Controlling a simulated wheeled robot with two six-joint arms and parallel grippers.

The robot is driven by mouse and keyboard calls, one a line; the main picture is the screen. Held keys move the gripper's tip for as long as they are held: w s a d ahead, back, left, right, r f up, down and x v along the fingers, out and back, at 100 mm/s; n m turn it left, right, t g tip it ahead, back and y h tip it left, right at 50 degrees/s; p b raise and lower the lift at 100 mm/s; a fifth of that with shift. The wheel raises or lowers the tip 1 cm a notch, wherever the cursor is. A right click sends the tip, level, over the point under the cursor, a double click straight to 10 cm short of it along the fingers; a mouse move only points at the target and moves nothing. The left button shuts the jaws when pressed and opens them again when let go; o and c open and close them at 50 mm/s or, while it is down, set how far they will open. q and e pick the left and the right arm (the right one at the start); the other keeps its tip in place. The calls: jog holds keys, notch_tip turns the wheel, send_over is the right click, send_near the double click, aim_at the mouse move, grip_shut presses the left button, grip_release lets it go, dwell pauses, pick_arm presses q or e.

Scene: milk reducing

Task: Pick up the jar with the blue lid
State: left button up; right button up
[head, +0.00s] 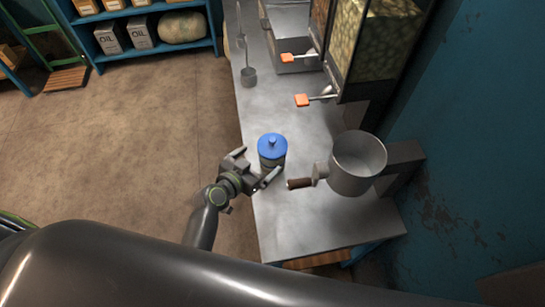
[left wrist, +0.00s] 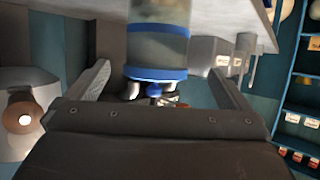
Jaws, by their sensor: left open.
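The jar with the blue lid (head: 272,149) stands upright on the metal counter, near its left edge; its round knob shows on top. My left gripper (head: 258,161) is open at the jar's lower left in the head view, its fingers pointing toward the jar. In the left wrist view, which looks upside down, the jar (left wrist: 158,45) is centred ahead, between the directions of the two fingers of the left gripper (left wrist: 159,70). I cannot tell whether a finger touches it. My right gripper is not in view.
The counter (head: 262,110) carries a metal pot (head: 358,165) with a brown handle just right of the jar. Dispensers with orange-tipped levers (head: 302,100) stand farther back. A small ladle (head: 249,77) is at the counter's left edge.

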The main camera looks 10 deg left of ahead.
aim_at(264, 158)
pick_arm(q)
jog(key=shift+d+p+x, duration=0.15)
jog(key=shift+p+x, duration=0.15)
jog(key=shift+x, duration=0.9)
jog(key=shift+d+p+x, duration=0.15)
jog(key=shift+p+x, duration=0.15)
jog(key=shift+x, duration=0.9)
jog(key=shift+w+d+f, duration=0.2)
jog(key=shift+w+f, duration=0.05)
jog(key=shift+w, duration=0.35)
jog(key=shift+c, duration=0.3)
jog(key=c, duration=1.4)
